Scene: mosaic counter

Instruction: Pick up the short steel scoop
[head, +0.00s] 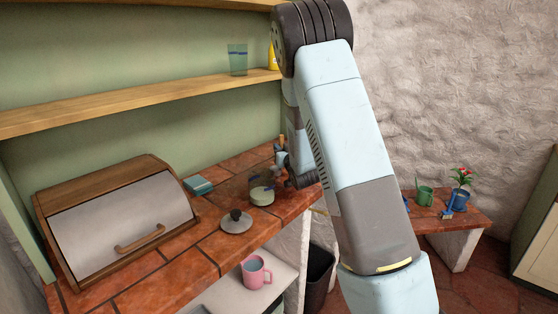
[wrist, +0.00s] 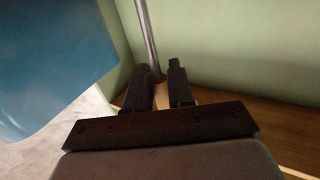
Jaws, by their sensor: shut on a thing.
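In the wrist view my gripper (wrist: 160,67) has its two dark fingers close together, shut on a thin steel rod (wrist: 147,35). The rod runs from between the fingertips up to the top edge of the picture, with a reddish-brown part at its lower end. It looks like the handle of the short steel scoop; the scoop's bowl is out of view. In the head view my arm largely hides the gripper and the scoop cannot be made out.
On the tiled counter stand a glass jar (head: 262,194) with pale contents, a loose round lid (head: 236,222), a teal box (head: 199,186) and a bread box (head: 118,221). A pink mug (head: 254,272) sits on the lower shelf. A glass (head: 237,60) stands on the wooden shelf above.

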